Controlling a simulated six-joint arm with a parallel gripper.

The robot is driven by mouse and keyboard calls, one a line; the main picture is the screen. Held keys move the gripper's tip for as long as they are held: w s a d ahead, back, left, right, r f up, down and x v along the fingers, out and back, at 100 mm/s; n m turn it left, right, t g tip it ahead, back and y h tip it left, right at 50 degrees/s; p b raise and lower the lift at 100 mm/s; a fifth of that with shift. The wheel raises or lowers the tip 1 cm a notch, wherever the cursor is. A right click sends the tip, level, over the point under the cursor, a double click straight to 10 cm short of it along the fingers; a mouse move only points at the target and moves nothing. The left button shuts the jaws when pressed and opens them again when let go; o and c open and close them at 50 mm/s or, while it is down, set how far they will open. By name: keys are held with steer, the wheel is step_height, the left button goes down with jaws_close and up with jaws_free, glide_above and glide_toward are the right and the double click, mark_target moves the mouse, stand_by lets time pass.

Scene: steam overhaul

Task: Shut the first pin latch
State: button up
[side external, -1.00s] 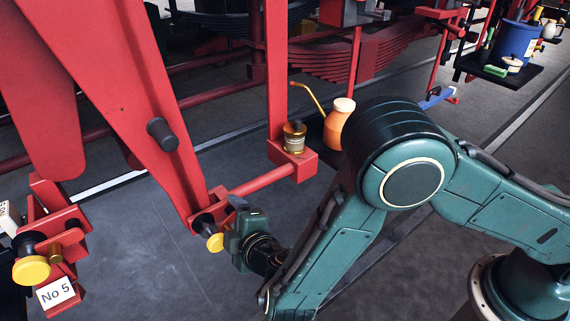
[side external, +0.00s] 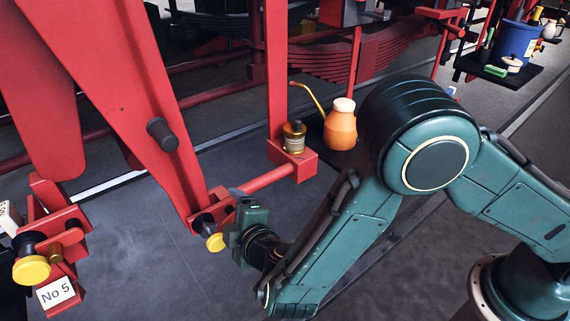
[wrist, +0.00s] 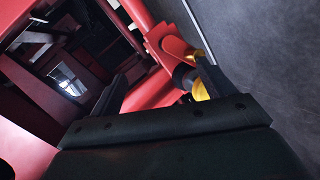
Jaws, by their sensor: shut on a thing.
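A pin latch with a black collar and a yellow knob (side external: 216,242) sits on the red bracket at the foot of the slanted red beam (side external: 150,110), left of centre in the side view. My gripper (side external: 230,217) is at its right side, close against it. In the wrist view the yellow knob (wrist: 200,90) shows beside the right finger, below a red bracket part (wrist: 172,46). My gripper (wrist: 160,72) is shut on the pin latch, with its fingers apart around it. The exact contact is hidden.
A second yellow-knobbed pin (side external: 31,270) is at the lower left, above a "No 5" plate (side external: 56,292). A brass-and-black cup (side external: 294,138) stands on a red block, with an orange oil can (side external: 341,125) beside it. The floor below the bracket is clear.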

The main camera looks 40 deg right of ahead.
steer(key=shift+t+y, duration=0.5)
steer(key=shift+y, duration=0.3)
steer(key=a+r, duration=0.1)
steer(key=w+a+r, duration=0.1)
steer(key=a+r, duration=0.1)
steer(key=shift+a+r, duration=0.2)
steer(key=shift+a, duration=0.1)
steer(key=o, duration=0.4)
steer(key=shift+r, duration=0.85)
steer(key=shift+s+r, duration=0.1)
steer(key=shift+r, duration=0.1)
steer(key=c, duration=0.5)
jaws_close()
steer(key=shift+d, duration=0.1)
steer(key=shift+f, duration=0.1)
steer(key=c, duration=0.6)
jaws_free()
steer(key=shift+d, duration=0.1)
